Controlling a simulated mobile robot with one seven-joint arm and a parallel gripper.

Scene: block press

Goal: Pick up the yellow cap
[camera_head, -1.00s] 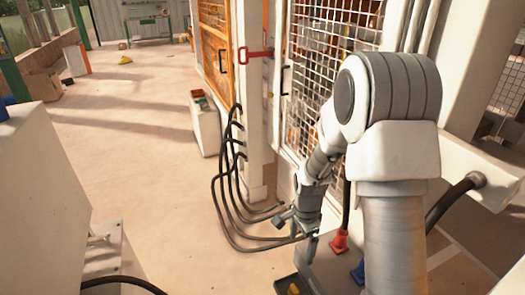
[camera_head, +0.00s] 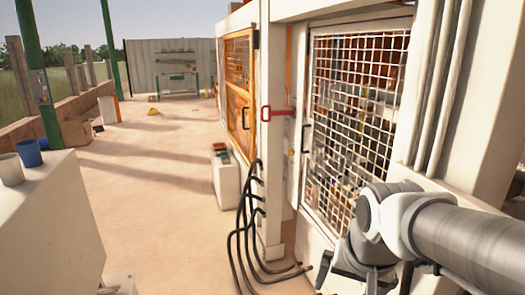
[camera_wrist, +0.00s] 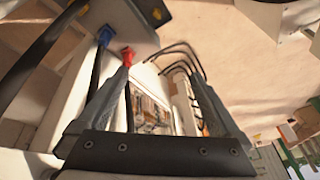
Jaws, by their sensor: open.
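A small yellow piece (camera_wrist: 157,14), which looks like the yellow cap, lies in a dark tray at the top edge of the wrist view. The tray is on a pale box, and the cap is beyond my fingertips and apart from them. It is out of the head view. My gripper (camera_wrist: 158,76) is open with nothing between its fingers. In the head view, my gripper (camera_head: 350,268) is at the lower right in front of the mesh door.
A red cap (camera_wrist: 127,52) and a blue cap (camera_wrist: 104,36) are on the pale box near the cables. Black hoses (camera_head: 250,235) loop beside the cage post. The mesh door (camera_head: 355,120) stands behind my arm. The floor (camera_head: 160,190) at left centre is open.

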